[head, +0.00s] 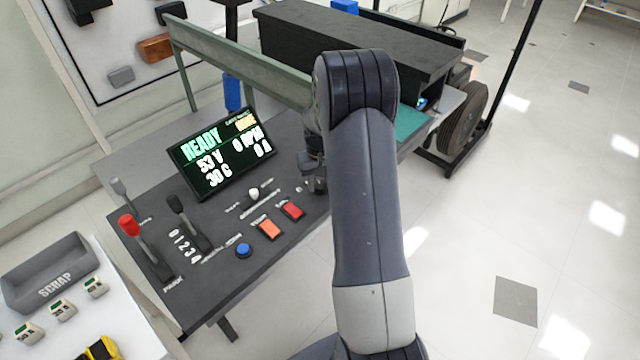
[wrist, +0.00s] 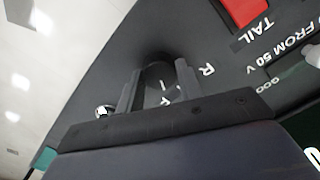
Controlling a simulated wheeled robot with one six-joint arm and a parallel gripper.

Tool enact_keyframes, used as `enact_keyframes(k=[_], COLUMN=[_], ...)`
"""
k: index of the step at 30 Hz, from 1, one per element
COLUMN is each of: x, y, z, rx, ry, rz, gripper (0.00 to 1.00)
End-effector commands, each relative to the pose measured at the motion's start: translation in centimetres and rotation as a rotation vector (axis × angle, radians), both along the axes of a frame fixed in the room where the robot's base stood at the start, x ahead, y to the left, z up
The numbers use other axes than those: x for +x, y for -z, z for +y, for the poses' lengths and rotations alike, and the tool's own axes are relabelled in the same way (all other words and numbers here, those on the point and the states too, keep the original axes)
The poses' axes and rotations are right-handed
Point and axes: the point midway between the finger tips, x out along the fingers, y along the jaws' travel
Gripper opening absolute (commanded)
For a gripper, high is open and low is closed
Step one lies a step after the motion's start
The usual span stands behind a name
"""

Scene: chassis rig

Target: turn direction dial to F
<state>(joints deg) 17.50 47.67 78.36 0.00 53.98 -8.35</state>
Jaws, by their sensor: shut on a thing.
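The direction dial (wrist: 156,73) is a dark round knob on the dark console panel, seen in the wrist view between my fingers. My gripper (wrist: 155,88) is shut on it, one finger on each side. In the head view my gripper (head: 316,172) is at the panel's right part, and my arm hides much of the dial.
The console display (head: 222,153) reads READY. Left of my gripper are a red button (head: 292,211), an orange button (head: 268,229), a blue button (head: 243,250), a white-knobbed lever (head: 254,193), a black lever (head: 188,222) and a red-topped lever (head: 142,243). Open floor lies right.

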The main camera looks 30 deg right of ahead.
Motion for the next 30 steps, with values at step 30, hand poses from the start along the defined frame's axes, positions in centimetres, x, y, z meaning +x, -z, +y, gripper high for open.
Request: enact_keyframes(k=[30], x=[0.07], y=[-0.09], z=[-0.02], rx=[0.0], ry=[0.294], rz=[-0.002], gripper=[0.12])
